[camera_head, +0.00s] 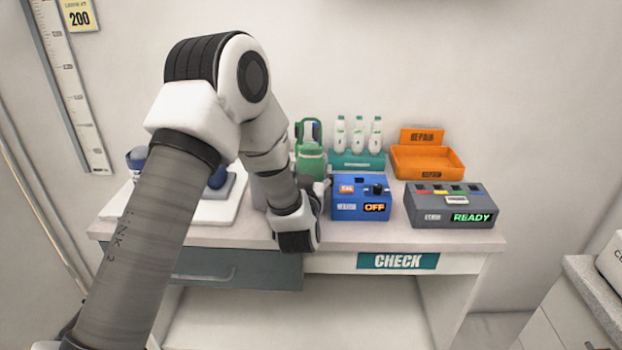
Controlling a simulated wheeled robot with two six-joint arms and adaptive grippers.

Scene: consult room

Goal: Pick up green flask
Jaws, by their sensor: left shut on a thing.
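The green flask (312,161) stands out above the desk's back half, left of the teal rack. Its lower part is hidden behind my left arm and wrist. My left gripper (322,188) is mostly hidden by its own wrist, at the flask's lower part. It is shut on the flask. I cannot tell whether the flask's base touches the desk. My right gripper is not in view.
Close right of the gripper is a blue box (347,207) reading OFF. A grey READY box (425,213), an orange REPAIR tray (399,164) and a teal rack (345,161) with three white bottles stand beyond. A white board (213,211) lies left.

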